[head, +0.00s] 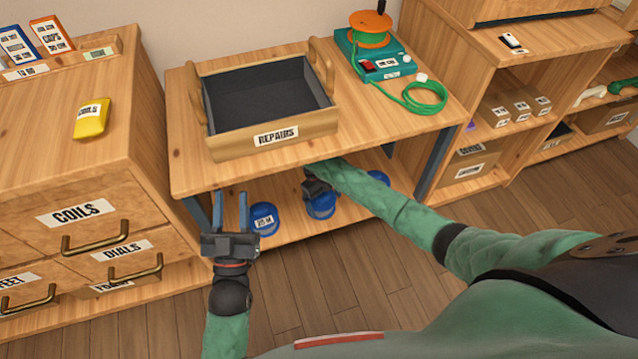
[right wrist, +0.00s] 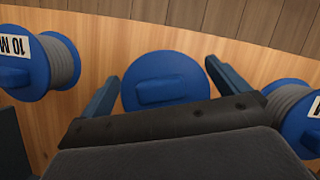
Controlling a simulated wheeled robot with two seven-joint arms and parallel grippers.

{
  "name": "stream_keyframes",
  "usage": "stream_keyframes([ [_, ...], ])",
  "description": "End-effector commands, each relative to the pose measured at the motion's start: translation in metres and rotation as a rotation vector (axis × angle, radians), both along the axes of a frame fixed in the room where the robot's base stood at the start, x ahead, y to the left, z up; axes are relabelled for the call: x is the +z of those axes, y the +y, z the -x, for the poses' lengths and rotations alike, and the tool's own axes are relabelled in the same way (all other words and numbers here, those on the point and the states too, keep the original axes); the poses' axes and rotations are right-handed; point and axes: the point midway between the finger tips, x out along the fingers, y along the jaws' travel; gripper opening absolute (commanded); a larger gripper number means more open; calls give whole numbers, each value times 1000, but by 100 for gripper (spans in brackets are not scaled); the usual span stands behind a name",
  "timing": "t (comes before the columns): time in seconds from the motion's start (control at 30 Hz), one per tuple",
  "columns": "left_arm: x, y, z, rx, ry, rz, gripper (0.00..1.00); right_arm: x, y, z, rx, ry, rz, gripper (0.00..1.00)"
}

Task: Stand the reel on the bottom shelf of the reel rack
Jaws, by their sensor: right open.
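Three blue reels stand on the bottom shelf (head: 300,226) under the bench top. The left reel (head: 264,218) carries a white label; the middle reel (head: 321,207) is below my right gripper (head: 318,188), and the right reel (head: 378,179) is partly hidden by my right arm. In the right wrist view, my right gripper (right wrist: 162,72) is open, with its fingers either side of a blue reel's round end (right wrist: 165,88). I cannot tell whether they touch it. My left gripper (head: 230,212) is open and empty in front of the bench's left end.
The right wrist view shows a reel marked 10 M (right wrist: 62,62) at left and another reel (right wrist: 293,112) at right, close to the fingers. A REPAIRS tray (head: 233,143) and a teal coil winder (head: 372,60) sit on the bench top above. Drawers (head: 75,235) stand at left.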

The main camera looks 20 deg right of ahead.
Motion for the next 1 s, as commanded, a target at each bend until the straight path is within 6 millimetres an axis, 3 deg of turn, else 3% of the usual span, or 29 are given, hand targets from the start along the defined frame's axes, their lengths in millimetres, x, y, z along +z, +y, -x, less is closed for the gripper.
stream_keyframes([
  [0.03, 7, 0, -1, -1, -3, 4, 36, 5, 1, -2, 0, -2, -1, 100],
  [0.43, -82, -8, -13, -18, 270, -64, 36, 38, 7, -15, 0, -3, -1, 100],
  [1.0, -195, -11, 3, -45, 614, -144, 36, 88, 16, -34, 0, -2, -2, 100],
])
